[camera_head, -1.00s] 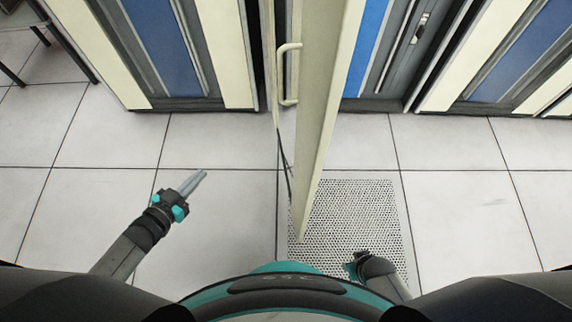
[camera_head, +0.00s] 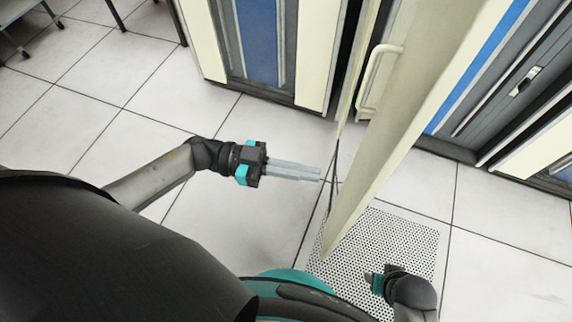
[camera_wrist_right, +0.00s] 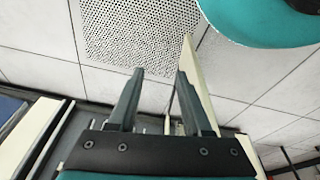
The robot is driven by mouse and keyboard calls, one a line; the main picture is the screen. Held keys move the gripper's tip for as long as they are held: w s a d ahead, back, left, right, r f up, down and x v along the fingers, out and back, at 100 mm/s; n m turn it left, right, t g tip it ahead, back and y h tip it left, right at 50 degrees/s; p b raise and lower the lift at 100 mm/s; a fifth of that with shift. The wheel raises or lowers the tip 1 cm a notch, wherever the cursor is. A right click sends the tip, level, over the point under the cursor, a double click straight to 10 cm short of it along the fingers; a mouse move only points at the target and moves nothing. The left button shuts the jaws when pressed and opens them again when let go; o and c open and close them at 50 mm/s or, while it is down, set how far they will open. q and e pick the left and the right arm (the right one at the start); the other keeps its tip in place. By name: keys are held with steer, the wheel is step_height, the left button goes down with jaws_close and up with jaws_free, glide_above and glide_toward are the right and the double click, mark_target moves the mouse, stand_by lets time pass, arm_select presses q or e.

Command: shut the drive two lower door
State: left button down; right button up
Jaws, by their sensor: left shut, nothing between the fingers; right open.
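A tall cream door (camera_head: 400,120) stands open, swung out from the cabinets toward me and seen nearly edge-on in the head view. I cannot read a label on it. A pale bar handle (camera_head: 370,78) shows on its left side. My left gripper (camera_head: 319,174) is shut and empty, left of the door and pointing at it, with a small gap between. My right gripper (camera_head: 374,280) is low, right of the door's near end. In the right wrist view the right gripper (camera_wrist_right: 157,80) is open, and the door (camera_wrist_right: 202,90) shows beside and beyond its right finger.
Cream and blue cabinets (camera_head: 255,45) stand left of and behind the door, with more dark-framed cabinets (camera_head: 520,85) at right. A perforated floor tile (camera_head: 400,240) lies under the door's near end. Furniture legs show at top left.

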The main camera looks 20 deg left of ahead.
mark_target(361, 183)
arm_select(q)
steer(key=d, duration=0.2)
steer(key=d+b, duration=0.1)
steer(key=d, duration=0.1)
steer(key=w+d, duration=0.1)
steer(key=d, duration=0.1)
steer(key=shift+w+d+b, duration=0.2)
steer(key=shift+d+b, duration=0.1)
steer(key=shift+d, duration=0.4)
arm_select(e)
steer(key=shift+w+a+r+t, duration=0.15)
steer(key=shift+w+r, duration=0.15)
steer(key=shift+r, duration=0.25)
steer(key=shift+w+d+r+t, duration=0.1)
steer(key=shift+w+r, duration=0.2)
steer(key=shift+r, duration=0.3)
steer(key=shift+w+a+r+t, duration=0.15)
steer(key=shift+w+r, duration=0.15)
steer(key=shift+r, duration=0.25)
steer(key=shift+d, duration=0.1)
